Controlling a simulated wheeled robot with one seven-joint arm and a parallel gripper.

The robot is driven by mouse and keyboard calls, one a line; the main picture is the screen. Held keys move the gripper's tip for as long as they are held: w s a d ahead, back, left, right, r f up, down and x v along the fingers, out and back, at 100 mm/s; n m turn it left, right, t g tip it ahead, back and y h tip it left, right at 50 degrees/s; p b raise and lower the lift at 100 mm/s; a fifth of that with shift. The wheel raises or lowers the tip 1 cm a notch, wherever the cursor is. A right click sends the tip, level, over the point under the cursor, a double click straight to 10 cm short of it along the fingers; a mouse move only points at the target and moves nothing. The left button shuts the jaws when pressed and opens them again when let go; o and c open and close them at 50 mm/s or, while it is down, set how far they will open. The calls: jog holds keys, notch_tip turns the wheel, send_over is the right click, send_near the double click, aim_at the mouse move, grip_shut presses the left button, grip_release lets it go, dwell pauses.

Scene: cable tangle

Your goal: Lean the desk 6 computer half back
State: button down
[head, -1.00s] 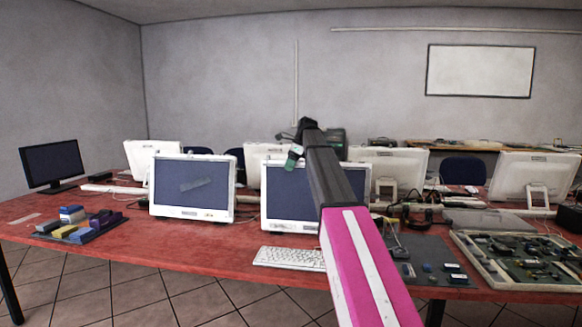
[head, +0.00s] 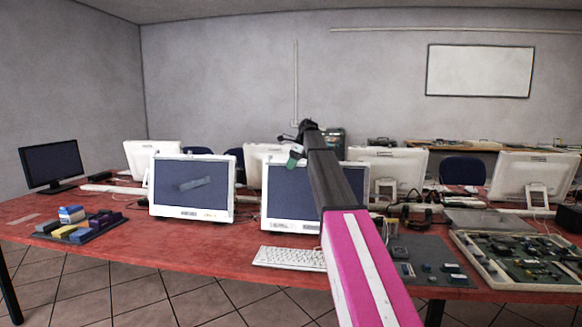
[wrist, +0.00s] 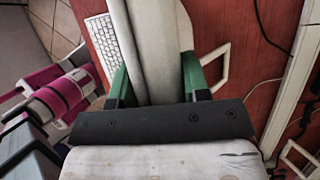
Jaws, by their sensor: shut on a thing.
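A white all-in-one computer (head: 291,226) with a dark screen stands on the red desk in the middle of the head view. My arm hides much of its right side. My gripper (head: 295,155) is at its top edge, with a green finger in front of the screen side. In the wrist view, the computer's white casing (wrist: 150,45) lies between the green fingers of my gripper (wrist: 155,75), which is shut on it. Its stand loop (wrist: 212,68) shows on the right. The desk number cannot be read.
A white keyboard (head: 290,258) lies before the computer. Another white computer (head: 191,188) stands to its left, and others (head: 390,168) stand behind. An open circuit-board case (head: 520,258) is at right, a tray of coloured blocks (head: 80,226) at left. Cables lie behind the computer.

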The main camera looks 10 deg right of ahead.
jog(key=shift+w+f, duration=0.1)
jog(key=shift+w, duration=0.1)
jog(key=c, duration=0.6)
grip_release()
jog(key=shift+d, duration=0.1)
jog(key=v, duration=1)
jog(key=shift+r, duration=0.4)
jog(key=shift+d, duration=0.15)
